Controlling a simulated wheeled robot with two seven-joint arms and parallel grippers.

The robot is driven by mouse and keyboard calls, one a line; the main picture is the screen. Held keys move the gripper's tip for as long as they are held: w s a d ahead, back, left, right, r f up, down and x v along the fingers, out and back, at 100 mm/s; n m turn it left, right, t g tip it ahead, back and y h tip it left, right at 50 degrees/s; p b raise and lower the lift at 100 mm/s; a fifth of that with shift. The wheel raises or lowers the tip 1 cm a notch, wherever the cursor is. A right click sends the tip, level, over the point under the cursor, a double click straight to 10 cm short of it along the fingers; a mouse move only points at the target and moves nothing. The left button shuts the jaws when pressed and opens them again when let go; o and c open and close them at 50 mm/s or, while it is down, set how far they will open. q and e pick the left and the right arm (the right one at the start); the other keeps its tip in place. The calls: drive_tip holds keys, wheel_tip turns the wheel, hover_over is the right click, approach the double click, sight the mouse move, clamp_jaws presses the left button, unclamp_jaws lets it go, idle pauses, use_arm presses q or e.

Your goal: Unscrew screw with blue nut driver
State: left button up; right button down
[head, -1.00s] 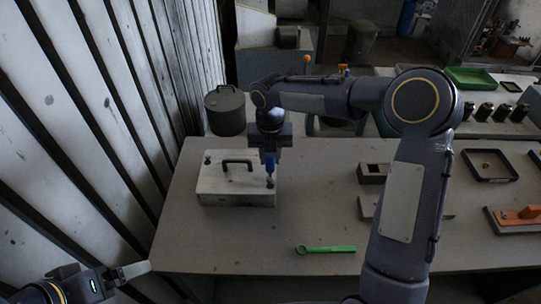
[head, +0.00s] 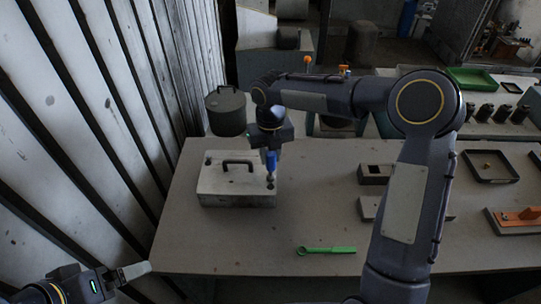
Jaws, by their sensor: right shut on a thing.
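The blower housing (head: 225,185) is a pale box with a black handle on top, on the left part of the table. A dark screw head (head: 208,161) shows at its back left corner. My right gripper (head: 270,152) points down and is shut on the blue nut driver (head: 271,162). The driver stands upright at the housing's right end, its lower tip at a dark screw (head: 270,184) there. I cannot tell whether the tip is seated on the screw. My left gripper (head: 135,270) is at the lower left, away from the housing; its fingers are not clear.
A green wrench (head: 326,250) lies near the table's front edge. Grey blocks (head: 374,174), a black tray (head: 490,166) and an orange-handled tool (head: 517,215) are on the right. A dark canister (head: 226,111) stands behind the housing. The table (head: 225,237) is clear in front of the housing.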

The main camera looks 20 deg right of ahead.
drive_tip(key=shift+r, duration=3.55)
